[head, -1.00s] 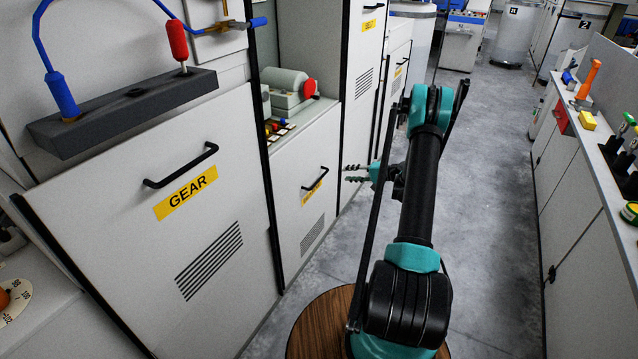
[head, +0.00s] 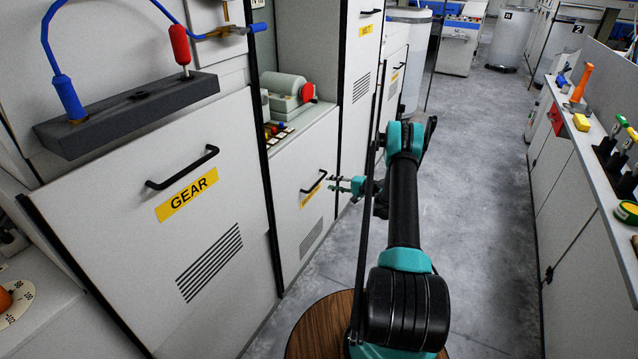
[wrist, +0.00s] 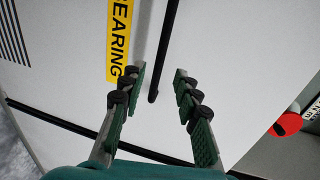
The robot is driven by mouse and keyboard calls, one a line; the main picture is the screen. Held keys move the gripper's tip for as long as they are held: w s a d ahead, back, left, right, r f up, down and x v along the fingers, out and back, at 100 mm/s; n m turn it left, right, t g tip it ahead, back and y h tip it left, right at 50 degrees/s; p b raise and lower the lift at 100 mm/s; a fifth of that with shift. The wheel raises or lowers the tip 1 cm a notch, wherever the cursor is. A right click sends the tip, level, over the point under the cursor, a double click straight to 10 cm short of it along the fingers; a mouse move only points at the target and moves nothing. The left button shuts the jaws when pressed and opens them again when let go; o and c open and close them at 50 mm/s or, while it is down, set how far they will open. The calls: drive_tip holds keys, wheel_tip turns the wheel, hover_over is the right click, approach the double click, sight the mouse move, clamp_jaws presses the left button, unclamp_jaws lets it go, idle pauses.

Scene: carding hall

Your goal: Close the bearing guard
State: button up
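The bearing guard is a white panel (head: 290,195) in the middle left of the head view, with a black bar handle (head: 314,182) and a yellow label. In the wrist view the panel (wrist: 220,50) fills most of the picture; its label (wrist: 119,35) reads "EARING", the rest cut off. My gripper (head: 333,184) is close to the handle, on its right in the head view. In the wrist view my gripper (wrist: 158,76) is open and empty, with the handle (wrist: 163,50) showing between the fingertips. Contact is not visible. I cannot tell how far the guard stands open.
The GEAR panel (head: 190,215) with its own handle stands to the left. A grey machine with a red end (head: 306,92) sits behind the guard's top edge. A counter with tools (head: 600,150) runs along the right. The floor (head: 480,180) between is clear.

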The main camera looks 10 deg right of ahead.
sight(319, 180)
drive_tip(key=x, duration=0.7)
drive_tip(key=shift+w+a, duration=0.15)
drive_tip(key=shift+a, duration=0.05)
clamp_jaws()
